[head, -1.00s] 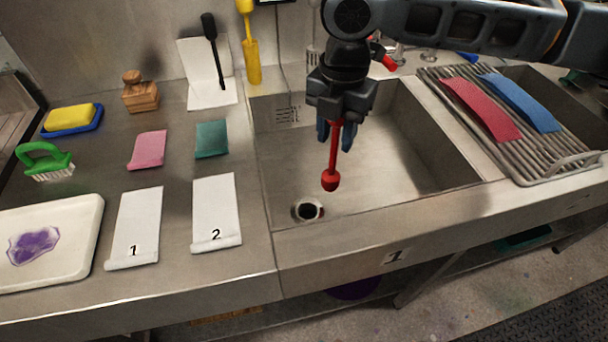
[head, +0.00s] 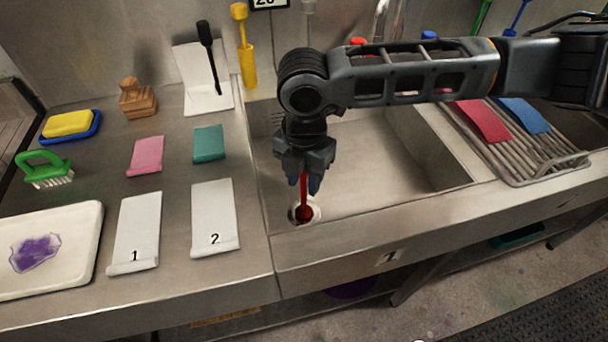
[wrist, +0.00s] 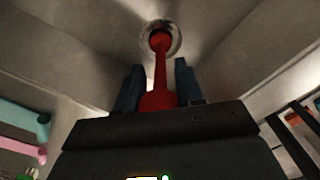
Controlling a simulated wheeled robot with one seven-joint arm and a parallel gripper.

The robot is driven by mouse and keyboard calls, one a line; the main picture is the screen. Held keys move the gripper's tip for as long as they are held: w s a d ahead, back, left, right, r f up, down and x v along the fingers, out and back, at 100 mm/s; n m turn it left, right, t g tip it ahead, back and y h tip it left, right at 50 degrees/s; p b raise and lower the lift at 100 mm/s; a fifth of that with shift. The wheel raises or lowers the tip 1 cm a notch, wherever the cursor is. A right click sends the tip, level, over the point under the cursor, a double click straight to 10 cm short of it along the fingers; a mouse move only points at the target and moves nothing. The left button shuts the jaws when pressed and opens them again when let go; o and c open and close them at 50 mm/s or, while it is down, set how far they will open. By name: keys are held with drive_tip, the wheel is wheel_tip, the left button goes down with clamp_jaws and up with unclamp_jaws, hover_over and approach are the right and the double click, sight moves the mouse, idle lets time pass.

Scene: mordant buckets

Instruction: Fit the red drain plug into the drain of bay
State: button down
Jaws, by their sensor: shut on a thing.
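The red drain plug (head: 304,211) is upright, its long red stem held between the blue fingertips of my gripper (head: 304,184), which is shut on it. The plug's round lower end is over the drain (head: 317,214) in the floor of the sink bay marked 1 (head: 380,180). In the wrist view the plug (wrist: 161,75) runs from my gripper (wrist: 158,88) to the drain ring (wrist: 176,40), and its end appears within the ring. I cannot tell whether it is seated or just above.
The bay's front rim (head: 390,215) and left wall are close to my gripper. A wire rack (head: 520,155) with red and blue strips is at right. White cards 1 (head: 136,230) and 2 (head: 214,215), cloths, a green brush (head: 45,170) and a tray (head: 85,240) lie left.

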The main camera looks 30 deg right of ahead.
drive_tip(key=shift+f, duration=0.2)
drive_tip(key=c, duration=0.7)
unclamp_jaws()
drive_tip(key=shift+r, duration=0.1)
wheel_tip(320, 180, up, 12)
drive_tip(key=shift+r+b, duration=0.15)
drive_tip(key=shift+b, duration=0.2)
